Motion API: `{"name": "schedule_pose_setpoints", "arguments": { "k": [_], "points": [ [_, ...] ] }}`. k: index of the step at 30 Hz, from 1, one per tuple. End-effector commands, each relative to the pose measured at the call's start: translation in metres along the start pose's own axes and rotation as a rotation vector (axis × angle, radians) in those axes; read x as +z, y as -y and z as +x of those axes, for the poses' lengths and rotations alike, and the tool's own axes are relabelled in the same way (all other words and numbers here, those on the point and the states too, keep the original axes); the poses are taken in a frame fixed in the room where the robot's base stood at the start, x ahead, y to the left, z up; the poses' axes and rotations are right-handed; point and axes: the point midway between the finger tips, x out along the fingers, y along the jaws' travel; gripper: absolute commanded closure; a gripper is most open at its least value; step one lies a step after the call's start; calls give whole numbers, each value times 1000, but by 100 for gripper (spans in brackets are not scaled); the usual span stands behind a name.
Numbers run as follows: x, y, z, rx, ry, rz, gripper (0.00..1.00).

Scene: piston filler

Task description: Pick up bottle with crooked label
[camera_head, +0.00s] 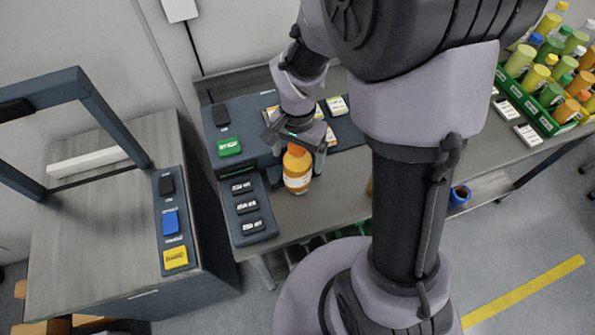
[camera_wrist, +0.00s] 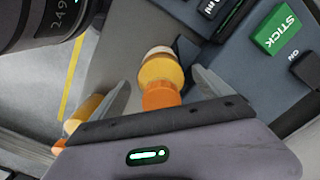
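An orange-yellow bottle (camera_head: 297,172) with an orange cap and a white label stands upright on the grey worktop. The label looks slightly tilted, but it is too small to be sure. My gripper (camera_head: 296,143) is just above it, pointing down. In the wrist view the bottle (camera_wrist: 160,73) lies between the two fingers of my gripper (camera_wrist: 161,80), with its cap nearest the palm. The fingers are spread, with a visible gap on each side. A second orange-capped bottle (camera_wrist: 82,112) shows left of the left finger; my arm mostly hides it in the head view.
A button panel (camera_head: 246,207) and a green button (camera_head: 229,147) lie left of the bottle. Green crates (camera_head: 540,115) of bottles stand at the far right. A separate machine with blue and yellow buttons (camera_head: 175,257) is at the left. A blue cup-like object (camera_head: 460,195) is right of my arm.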

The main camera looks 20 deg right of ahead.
Motion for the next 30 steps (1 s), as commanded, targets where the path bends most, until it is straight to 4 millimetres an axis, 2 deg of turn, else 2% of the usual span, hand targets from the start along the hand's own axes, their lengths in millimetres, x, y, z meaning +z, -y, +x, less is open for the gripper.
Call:
{"name": "schedule_pose_setpoints", "arguments": {
  "k": [1, 2, 13, 23, 30],
  "points": [
    [0, 0, 0, 0, 0, 0, 23],
    [0, 0, 0, 0, 0, 0, 29],
    [0, 0, 0, 0, 0, 0, 100],
    [0, 0, -4, -1, -1, 0, 100],
    [-1, 1, -33, -2, -3, -1, 100]
  ]
}}
